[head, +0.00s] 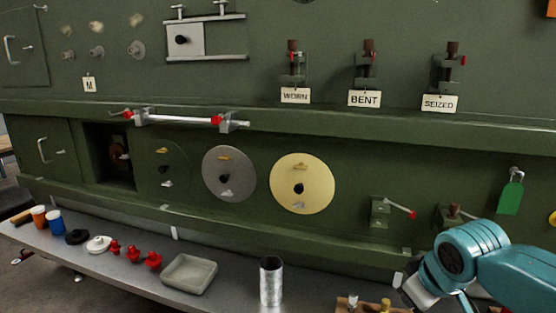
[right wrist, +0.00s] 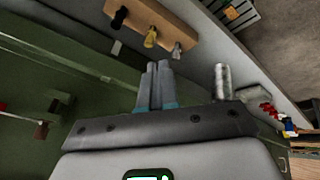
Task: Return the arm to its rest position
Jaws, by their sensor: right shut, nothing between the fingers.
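My right arm (head: 490,262) is teal and reaches in from the lower right of the head view, in front of the green panel wall (head: 340,235). In the right wrist view my right gripper (right wrist: 158,68) has its two grey fingers together, with nothing between them. It is apart from the wall and the shelf things. My left arm and gripper are in neither view.
A grey shelf (head: 225,292) runs along the wall's foot. It carries a metal cylinder (head: 271,282), a tray (head: 189,274), red knobs (head: 133,254) and cups (head: 39,217). A wooden block (right wrist: 150,20) with several pegs lies near my right gripper. Clamps and a green padlock (head: 510,197) project from the wall.

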